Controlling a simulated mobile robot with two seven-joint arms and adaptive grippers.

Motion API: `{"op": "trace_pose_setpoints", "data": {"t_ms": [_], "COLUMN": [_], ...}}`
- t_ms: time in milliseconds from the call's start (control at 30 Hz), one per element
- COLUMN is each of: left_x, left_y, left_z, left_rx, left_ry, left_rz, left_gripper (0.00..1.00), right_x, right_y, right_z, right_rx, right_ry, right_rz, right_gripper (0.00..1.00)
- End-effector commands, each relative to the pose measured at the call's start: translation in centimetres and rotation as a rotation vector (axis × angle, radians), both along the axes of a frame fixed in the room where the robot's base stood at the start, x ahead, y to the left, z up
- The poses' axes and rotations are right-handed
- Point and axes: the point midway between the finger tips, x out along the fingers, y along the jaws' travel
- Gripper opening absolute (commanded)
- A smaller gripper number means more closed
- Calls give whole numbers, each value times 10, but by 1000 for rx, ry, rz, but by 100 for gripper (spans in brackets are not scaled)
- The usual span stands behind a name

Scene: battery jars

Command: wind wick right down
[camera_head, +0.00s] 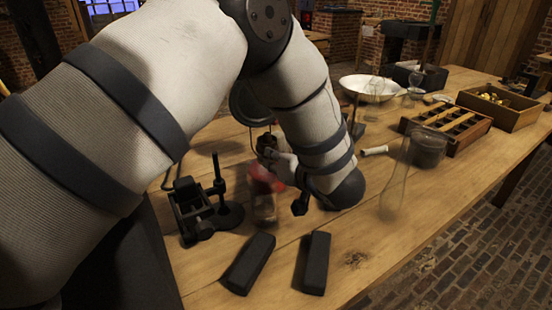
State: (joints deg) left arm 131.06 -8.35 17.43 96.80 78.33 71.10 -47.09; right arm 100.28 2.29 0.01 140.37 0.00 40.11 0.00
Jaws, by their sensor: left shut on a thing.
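My left arm reaches in from the left and bends down over the table. Its gripper (277,165) is small in view, partly hidden by my own wrist, and shut on a part of what looks like a small lamp (264,207). The lamp has a clear glass body with a blurred red part near the top, and stands on the table. The wick and the part between the fingers cannot be made out. A tall clear glass chimney (396,188) stands apart to the right. My right gripper is not in view.
Two dark blocks (248,262) (317,262) lie on the wooden table in front. A black metal stand (195,208) is left of the lamp. A white dish (369,87), a compartment box (446,127) and an open wooden box (500,105) are farther back. The front right tabletop is clear.

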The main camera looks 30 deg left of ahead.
Motion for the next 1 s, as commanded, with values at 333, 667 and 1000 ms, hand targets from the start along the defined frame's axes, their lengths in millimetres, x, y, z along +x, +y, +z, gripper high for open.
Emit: {"op": "trace_pose_setpoints", "data": {"t_ms": [333, 667, 1000], "left_x": [1, 0, -13], "left_y": [1, 1, -19], "left_z": [1, 1, 10], "left_rx": [-6, -6, -8], "left_ry": [-13, -11, -11], "left_rz": [0, 0, -4], "left_gripper": [0, 38, 38], "right_x": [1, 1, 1], "right_y": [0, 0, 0], "right_z": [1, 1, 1], "right_rx": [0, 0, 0], "right_ry": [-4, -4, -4], "right_rz": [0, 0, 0], "right_gripper": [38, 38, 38]}}
